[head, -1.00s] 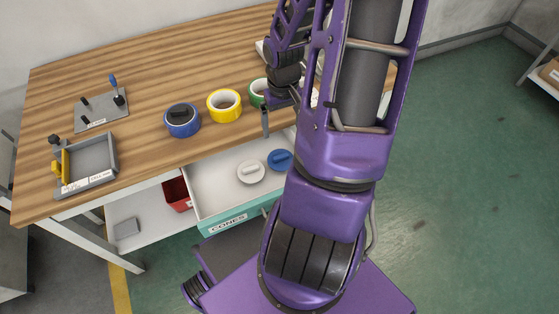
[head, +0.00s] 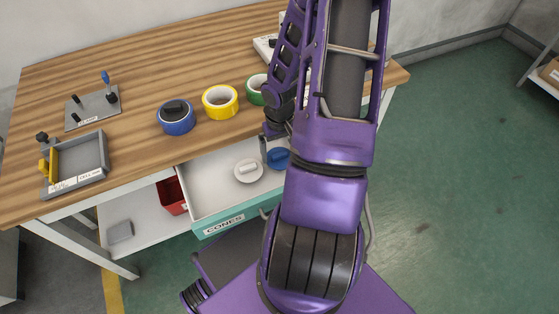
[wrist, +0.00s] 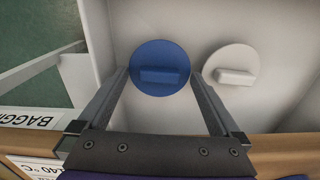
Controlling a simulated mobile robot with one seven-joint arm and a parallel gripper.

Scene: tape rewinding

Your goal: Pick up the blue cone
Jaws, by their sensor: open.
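The blue cone (head: 278,158) lies in the open drawer, partly hidden by my arm in the head view. In the wrist view the blue cone (wrist: 160,68) shows as a round disc with a raised bar across its middle. My gripper (wrist: 160,72) is open, with one finger on each side of the blue cone in that view. I cannot tell whether the fingers touch it. In the head view my gripper (head: 265,150) hangs over the drawer, beside the blue cone. A white cone (wrist: 232,65) lies close by to its right; it also shows in the head view (head: 248,171).
The drawer (head: 205,195) labelled CONES is pulled out below the wooden table (head: 150,75). Blue (head: 176,121), yellow (head: 220,101) and green (head: 257,90) tape rolls stand on the table. A grey tray (head: 104,160) and a grey plate with pegs (head: 90,112) are at the left.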

